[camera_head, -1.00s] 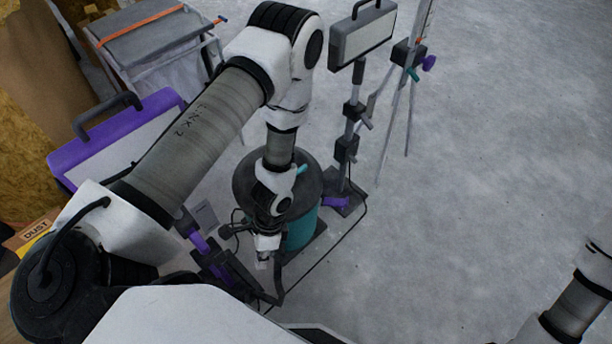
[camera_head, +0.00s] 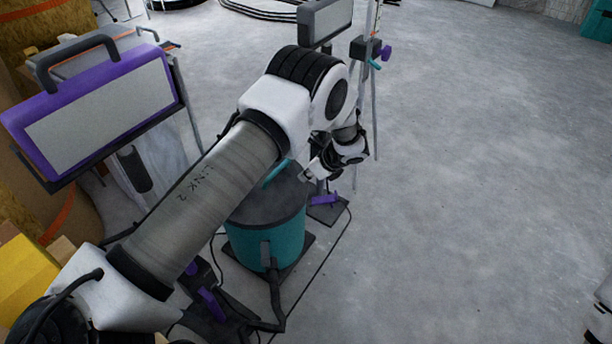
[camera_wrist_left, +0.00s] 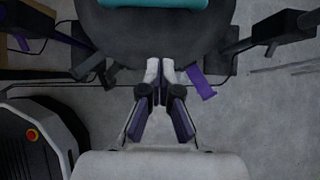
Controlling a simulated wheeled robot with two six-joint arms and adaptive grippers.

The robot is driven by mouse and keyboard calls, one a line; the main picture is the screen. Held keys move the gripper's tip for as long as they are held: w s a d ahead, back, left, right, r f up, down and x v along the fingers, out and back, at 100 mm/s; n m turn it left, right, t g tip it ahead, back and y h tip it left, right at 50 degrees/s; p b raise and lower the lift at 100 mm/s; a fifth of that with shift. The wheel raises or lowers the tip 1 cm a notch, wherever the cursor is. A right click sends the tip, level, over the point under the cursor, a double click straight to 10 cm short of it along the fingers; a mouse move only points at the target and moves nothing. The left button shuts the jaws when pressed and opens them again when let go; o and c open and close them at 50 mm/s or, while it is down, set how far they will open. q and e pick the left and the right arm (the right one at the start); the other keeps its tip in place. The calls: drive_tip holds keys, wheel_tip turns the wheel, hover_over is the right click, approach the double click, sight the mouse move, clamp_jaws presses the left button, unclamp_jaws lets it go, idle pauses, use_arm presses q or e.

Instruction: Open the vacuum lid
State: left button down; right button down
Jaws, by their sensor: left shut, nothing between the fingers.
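The vacuum is a teal canister (camera_head: 265,242) with a dark round lid (camera_head: 265,205). The lid sits flat on top, and its teal handle (camera_head: 277,173) is partly hidden by my left arm. In the left wrist view the lid (camera_wrist_left: 150,40) fills the top, with the teal handle (camera_wrist_left: 160,3) at the upper edge. My left gripper (camera_head: 306,176) is beside the lid's right side. In the left wrist view its fingertips (camera_wrist_left: 160,66) are together and empty, in front of the lid's edge; contact cannot be told.
A purple-framed panel (camera_head: 100,105) stands at the left. A work light (camera_head: 325,20) and a thin stand (camera_head: 372,50) are behind my arm. A purple part (camera_head: 325,199) lies near the canister's base, with a hose (camera_head: 275,300) in front. The floor at right is clear.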

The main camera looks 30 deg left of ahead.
sight(282, 176)
use_arm(q)
drive_tip(key=b+x, duration=0.1)
drive_tip(key=x, duration=0.5)
drive_tip(key=shift+f, duration=0.35)
drive_tip(key=a+r, duration=0.2)
drive_tip(key=shift+w+a+r, duration=0.15)
drive_tip(key=shift+r, duration=0.15)
drive_tip(key=shift+a+r, duration=0.15)
drive_tip(key=shift+r, duration=0.1)
drive_tip(key=shift+r, duration=0.15)
